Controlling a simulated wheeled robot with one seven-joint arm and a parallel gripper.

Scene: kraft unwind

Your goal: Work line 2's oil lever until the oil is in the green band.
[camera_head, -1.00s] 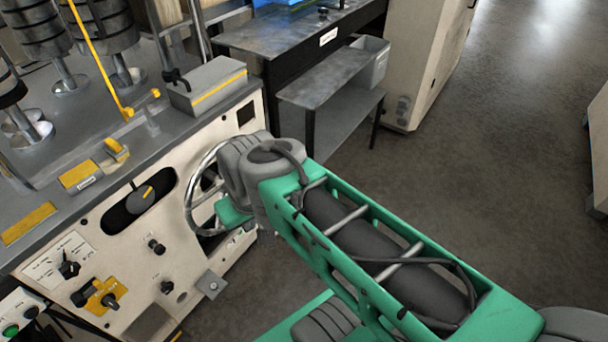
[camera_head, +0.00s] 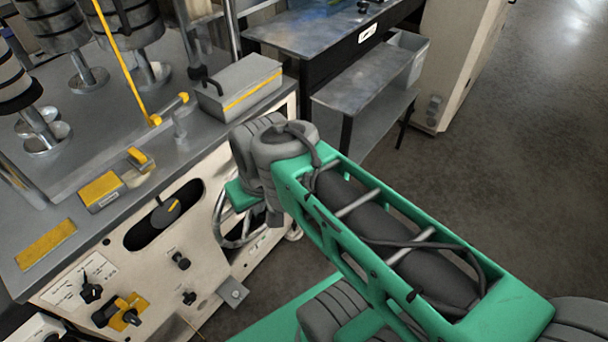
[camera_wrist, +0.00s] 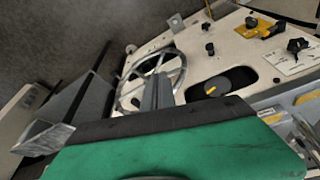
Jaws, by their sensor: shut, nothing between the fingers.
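A cream machine with a grey top (camera_head: 165,120) fills the left of the head view. A long thin yellow rod (camera_head: 119,58) slants down to a yellow end on that top. I cannot tell which part is line 2's oil lever, and no green band is readable. A dark oval slot (camera_head: 150,232) with a yellow-marked knob (camera_head: 166,211) is on the front panel; the knob also shows in the wrist view (camera_wrist: 211,90). My gripper (camera_wrist: 157,92) is shut and empty, seen in front of the handwheel (camera_wrist: 128,92). Contact cannot be told. My arm hides the fingers in the head view.
The handwheel (camera_head: 222,222) is partly behind my arm. A grey box (camera_head: 238,88) with a yellow stripe sits on the machine's edge. Black knobs (camera_head: 181,261) and a yellow-plated switch (camera_head: 126,312) are on the panel. A metal bench (camera_head: 318,30) stands behind; open floor lies right.

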